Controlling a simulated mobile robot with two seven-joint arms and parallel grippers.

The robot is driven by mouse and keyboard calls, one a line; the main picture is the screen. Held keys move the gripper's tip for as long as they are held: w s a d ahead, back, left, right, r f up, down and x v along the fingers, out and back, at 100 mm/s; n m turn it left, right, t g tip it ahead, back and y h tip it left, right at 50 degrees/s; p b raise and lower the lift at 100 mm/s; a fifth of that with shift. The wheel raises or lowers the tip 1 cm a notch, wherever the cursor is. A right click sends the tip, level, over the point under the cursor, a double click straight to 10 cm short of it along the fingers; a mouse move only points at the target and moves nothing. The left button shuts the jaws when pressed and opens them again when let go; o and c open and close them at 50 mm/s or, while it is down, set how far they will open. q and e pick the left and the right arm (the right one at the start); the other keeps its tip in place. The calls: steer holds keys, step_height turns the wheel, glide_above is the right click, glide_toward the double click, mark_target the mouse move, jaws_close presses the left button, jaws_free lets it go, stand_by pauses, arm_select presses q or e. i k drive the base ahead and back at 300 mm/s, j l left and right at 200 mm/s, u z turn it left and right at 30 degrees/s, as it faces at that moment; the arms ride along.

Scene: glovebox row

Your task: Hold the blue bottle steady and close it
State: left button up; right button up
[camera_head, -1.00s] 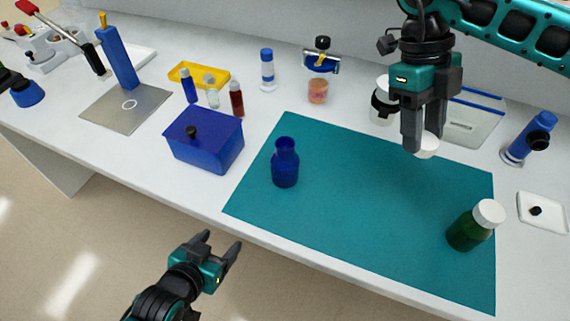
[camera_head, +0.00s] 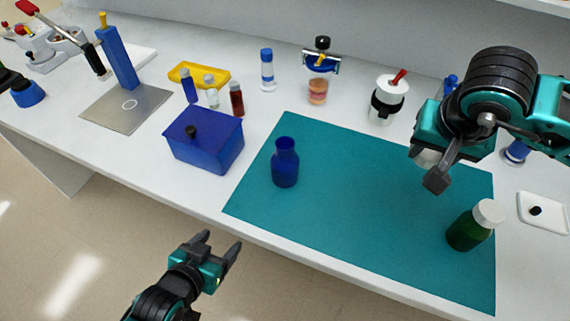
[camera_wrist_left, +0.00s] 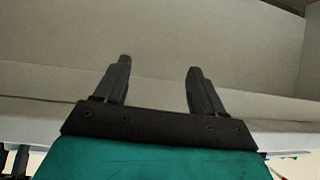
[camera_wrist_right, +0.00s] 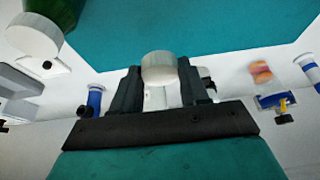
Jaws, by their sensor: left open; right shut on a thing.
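The blue bottle (camera_head: 285,167) stands upright and uncapped on the teal mat (camera_head: 350,215), near its left side. My left gripper (camera_head: 220,243) is open and empty, in front of the table edge and below the bottle in the picture. Its spread fingers show in the left wrist view (camera_wrist_left: 158,75). My right gripper (camera_head: 432,172) is above the right part of the mat, well apart from the bottle. In the right wrist view its fingers are shut on a white cap (camera_wrist_right: 158,68). In the head view my gripper hides most of that cap.
A green bottle (camera_head: 467,231) with a white cap stands at the mat's right edge. A blue box (camera_head: 208,147) stands left of the mat. A white-lidded jar (camera_head: 386,102) stands behind it. The mat's middle is clear.

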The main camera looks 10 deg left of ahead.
mark_target(284, 162)
steer(key=k, duration=0.65)
steer(key=u, duration=1.25)
steer(key=l, duration=0.9)
steer(key=k+l, duration=0.15)
steer(key=l, duration=0.7)
